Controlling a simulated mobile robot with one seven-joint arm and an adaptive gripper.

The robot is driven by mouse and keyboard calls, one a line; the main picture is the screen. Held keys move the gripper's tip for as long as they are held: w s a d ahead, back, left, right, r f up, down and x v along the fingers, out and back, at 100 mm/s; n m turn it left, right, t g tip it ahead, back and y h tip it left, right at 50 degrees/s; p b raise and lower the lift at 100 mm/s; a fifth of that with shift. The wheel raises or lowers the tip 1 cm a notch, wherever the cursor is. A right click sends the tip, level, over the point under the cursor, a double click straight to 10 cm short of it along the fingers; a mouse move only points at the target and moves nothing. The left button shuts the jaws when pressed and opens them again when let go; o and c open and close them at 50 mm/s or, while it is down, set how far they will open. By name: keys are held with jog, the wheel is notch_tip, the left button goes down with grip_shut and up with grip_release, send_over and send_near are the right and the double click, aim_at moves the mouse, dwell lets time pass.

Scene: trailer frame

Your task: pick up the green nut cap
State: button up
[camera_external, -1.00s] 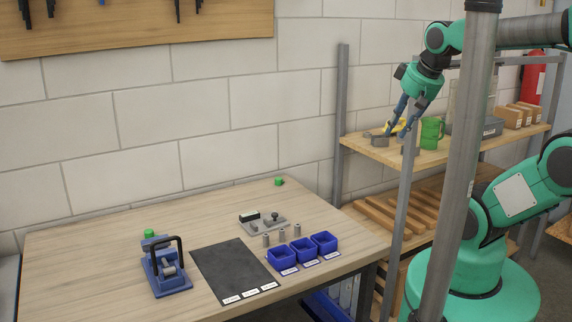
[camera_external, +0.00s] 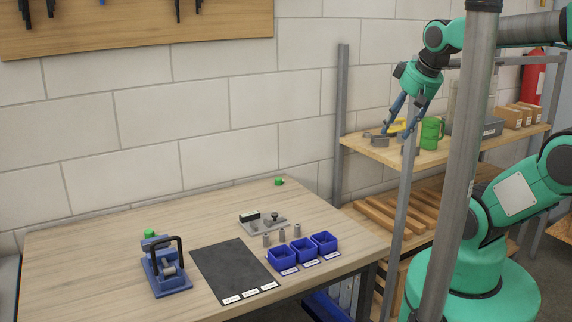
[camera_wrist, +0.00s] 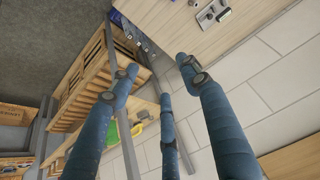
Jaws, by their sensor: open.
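Two small green pieces that look like caps are on the wooden table in the external view. One green cap (camera_external: 278,182) lies near the table's back right corner. No green cap is clear there.
The black mat (camera_external: 236,270), several metal cylinders (camera_external: 282,236), blue bins (camera_external: 304,250) and a grey fixture plate (camera_external: 263,222) occupy the table. A shelf (camera_external: 372,152) with a green mug (camera_external: 431,133) and a metal post (camera_external: 342,120) stand right. The table's back middle is clear.

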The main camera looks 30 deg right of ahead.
jog(key=w+r+n+g+p, duration=0.25)
jog(key=w+p, duration=0.45)
jog(key=w, duration=2.9)
jog(key=w+a+f+n+g+y+p, duration=0.1)
jog(key=w+f+n+p, duration=0.3)
jog(key=w+f, duration=2)
jog(key=p+x, duration=0.3)
jog(key=x, duration=0.1)
jog(key=shift+f, duration=0.2)
jog(key=shift+d+g, duration=0.1)
jog(key=shift+g, duration=0.15)
send_over(281, 178)
jog(key=shift+s+f+p, duration=0.15)
jog(key=shift+f+p, duration=0.2)
jog(key=shift+f, duration=3.85)
